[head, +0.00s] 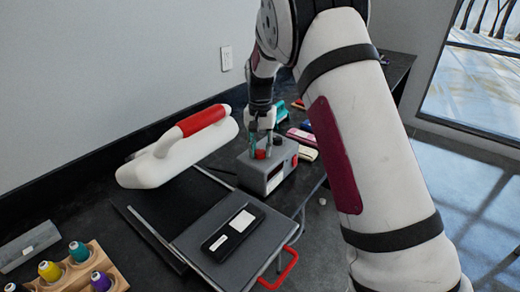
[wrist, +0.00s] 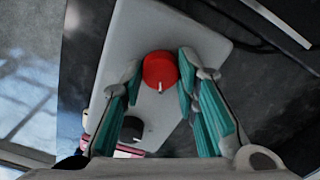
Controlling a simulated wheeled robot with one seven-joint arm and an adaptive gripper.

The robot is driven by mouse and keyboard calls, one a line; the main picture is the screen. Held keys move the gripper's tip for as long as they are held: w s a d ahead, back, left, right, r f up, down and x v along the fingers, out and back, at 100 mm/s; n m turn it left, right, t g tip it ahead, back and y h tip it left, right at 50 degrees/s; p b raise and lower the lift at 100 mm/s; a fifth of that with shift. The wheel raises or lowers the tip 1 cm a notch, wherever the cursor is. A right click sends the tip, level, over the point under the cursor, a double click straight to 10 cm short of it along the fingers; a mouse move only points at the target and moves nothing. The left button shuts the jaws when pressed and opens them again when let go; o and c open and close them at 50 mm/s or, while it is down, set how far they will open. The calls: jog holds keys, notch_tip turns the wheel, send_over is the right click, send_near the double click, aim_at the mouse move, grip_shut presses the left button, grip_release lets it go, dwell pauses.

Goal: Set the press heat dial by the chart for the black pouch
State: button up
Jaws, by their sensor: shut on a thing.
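A grey control box (head: 268,172) with a small display on its front stands on the dark bench beside the press. On its top is a red dial (wrist: 160,70), whose white mark points toward the bottom of the wrist view. My gripper (head: 261,146) points down over the box, its teal fingers shut on the red dial from both sides. A flat black pouch (head: 224,241) with white patches lies on the grey press plate (head: 197,233). I cannot read the display or make out a chart.
The white press head (head: 150,172) with a red grip is behind the plate. A red handle (head: 283,270) sticks out in front. A smaller dark knob (wrist: 131,129) is near the red dial. Thread spools (head: 79,252) stand at lower left; colored items (head: 302,136) lie beyond the box.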

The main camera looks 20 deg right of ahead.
aim_at(260, 151)
jog(key=shift+n, duration=0.5)
jog(key=o, duration=1.2)
jog(key=shift+c, duration=0.2)
notch_tip(260, 151, up, 12)
